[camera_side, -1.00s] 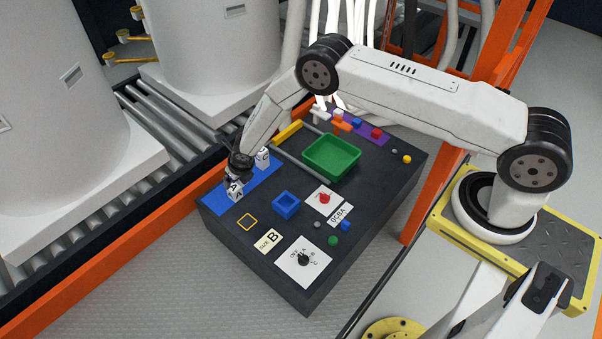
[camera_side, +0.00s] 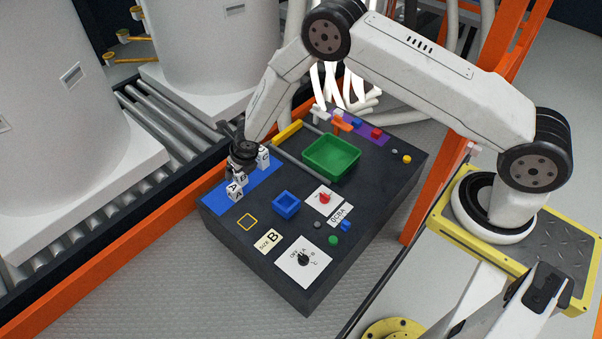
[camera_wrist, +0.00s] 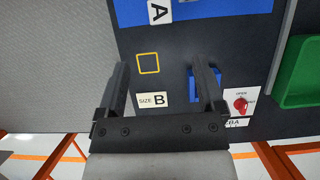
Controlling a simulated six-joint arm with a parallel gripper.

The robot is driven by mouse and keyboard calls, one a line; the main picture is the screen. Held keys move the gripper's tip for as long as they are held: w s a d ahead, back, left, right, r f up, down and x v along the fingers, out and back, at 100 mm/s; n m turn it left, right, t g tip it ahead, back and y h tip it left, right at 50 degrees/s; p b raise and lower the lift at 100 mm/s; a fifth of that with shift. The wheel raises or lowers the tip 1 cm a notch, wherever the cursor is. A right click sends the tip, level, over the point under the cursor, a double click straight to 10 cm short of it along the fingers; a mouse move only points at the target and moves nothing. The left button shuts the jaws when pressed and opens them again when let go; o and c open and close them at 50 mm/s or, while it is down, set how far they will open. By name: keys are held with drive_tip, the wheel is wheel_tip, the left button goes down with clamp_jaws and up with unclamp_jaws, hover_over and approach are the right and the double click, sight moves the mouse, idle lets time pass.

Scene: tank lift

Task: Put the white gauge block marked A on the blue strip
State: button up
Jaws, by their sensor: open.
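The white gauge block marked A (camera_side: 235,191) stands on the near end of the blue strip (camera_side: 222,203). It also shows at the top edge of the wrist view (camera_wrist: 158,11), partly cut off, on the strip (camera_wrist: 215,9). My gripper (camera_side: 238,172) is above the strip, just behind block A in the side view. In the wrist view its two fingers (camera_wrist: 161,78) are spread with nothing between them. Another white block (camera_side: 243,177) shows partly beneath the gripper, and a white block marked C (camera_side: 263,158) stands farther along the strip.
A yellow square outline (camera_side: 247,222), a SIZE B card (camera_side: 268,241) and a small blue tray (camera_side: 286,204) lie on the dark bench. A green bin (camera_side: 331,157), a red knob (camera_side: 325,198) and a dial plate (camera_side: 303,260) are nearby. An orange rail (camera_side: 120,257) runs beside the bench.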

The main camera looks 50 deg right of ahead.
idle(0.3)
drive_tip(key=s+d+r+m, duration=0.3)
drive_tip(key=s+r+m, duration=0.2)
drive_tip(key=r+m, duration=0.35)
drive_tip(key=s+d+r+m, duration=0.45)
drive_tip(key=r+m, duration=0.35)
drive_tip(key=m, duration=0.2)
drive_tip(key=s+d+r+m+g, duration=0.1)
drive_tip(key=s+r+m, duration=0.2)
drive_tip(key=s+m, duration=0.5)
drive_tip(key=s+d+r+m, duration=0.1)
drive_tip(key=s+r+m, duration=0.3)
drive_tip(key=s+m, duration=0.5)
drive_tip(key=shift+s+d+g, duration=0.25)
drive_tip(key=shift+s+g, duration=0.05)
drive_tip(key=shift+g, duration=0.1)
drive_tip(key=shift+m, duration=0.25)
